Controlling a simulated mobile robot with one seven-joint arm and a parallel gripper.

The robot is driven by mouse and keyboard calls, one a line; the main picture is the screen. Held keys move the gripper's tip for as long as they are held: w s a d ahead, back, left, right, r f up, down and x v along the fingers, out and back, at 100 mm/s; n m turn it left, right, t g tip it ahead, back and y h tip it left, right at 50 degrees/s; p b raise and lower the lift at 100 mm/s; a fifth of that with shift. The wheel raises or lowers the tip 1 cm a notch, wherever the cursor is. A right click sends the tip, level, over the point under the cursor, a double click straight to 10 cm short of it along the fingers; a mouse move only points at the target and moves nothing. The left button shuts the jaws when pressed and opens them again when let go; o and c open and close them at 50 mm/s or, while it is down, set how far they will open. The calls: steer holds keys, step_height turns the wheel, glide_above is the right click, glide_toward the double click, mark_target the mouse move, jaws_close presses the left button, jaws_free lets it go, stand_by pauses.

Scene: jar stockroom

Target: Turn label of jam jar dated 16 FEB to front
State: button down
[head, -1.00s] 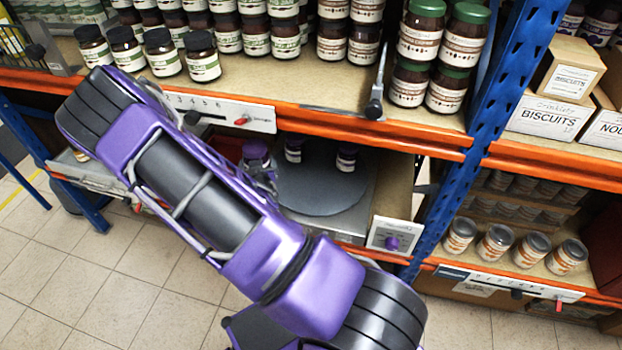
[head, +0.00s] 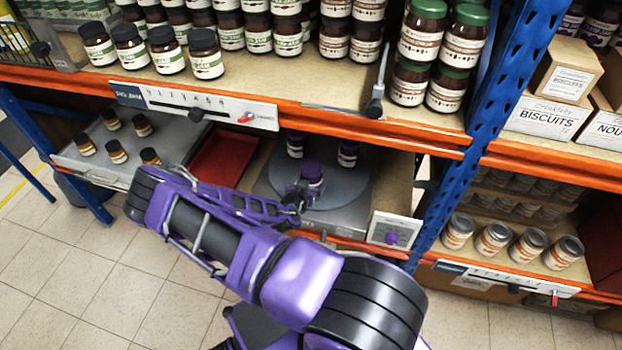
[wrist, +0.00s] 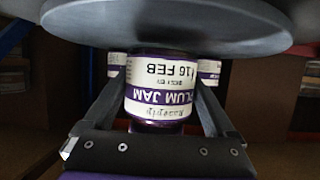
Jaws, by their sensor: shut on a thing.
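My gripper (wrist: 155,115) is shut on a plum jam jar (wrist: 156,92) with a purple-banded white label reading 16 FEB. The label faces the wrist camera, upside down in that view. In the head view the jar (head: 312,174) is over the grey round turntable (head: 335,199), near its front left. I cannot tell whether its base touches the disc. Two more dark jars stand at the back of the turntable, one at left (head: 295,146) and one at right (head: 347,154). They show partly behind the held jar in the wrist view.
A red tray (head: 222,160) lies left of the turntable. A grey pull-out tray (head: 90,165) at left holds several small jars. The orange shelf beam (head: 350,130) and stocked shelf hang above.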

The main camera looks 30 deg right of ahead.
steer(key=shift+f+b, duration=0.3)
steer(key=shift+f, duration=0.35)
steer(key=shift+d+r+n+t+y+p, duration=0.15)
steer(key=shift+r+n+t+y+p, duration=0.2)
steer(key=shift+p, duration=0.4)
steer(key=shift+f+n+t+y+p, duration=0.15)
steer(key=shift+n+t+y+p, duration=0.5)
steer(key=shift+n+p, duration=0.15)
steer(key=shift+f+b, duration=0.3)
steer(key=shift+b, duration=0.05)
steer(key=shift+c, duration=0.2)
jaws_free()
steer(key=shift+o, duration=0.2)
steer(key=shift+a+f, duration=0.1)
steer(key=shift+a, duration=0.1)
steer(key=v, duration=1.7)
steer(key=shift+s+r+p, duration=0.2)
steer(key=shift+r+p, duration=0.05)
steer(key=shift+p, duration=0.1)
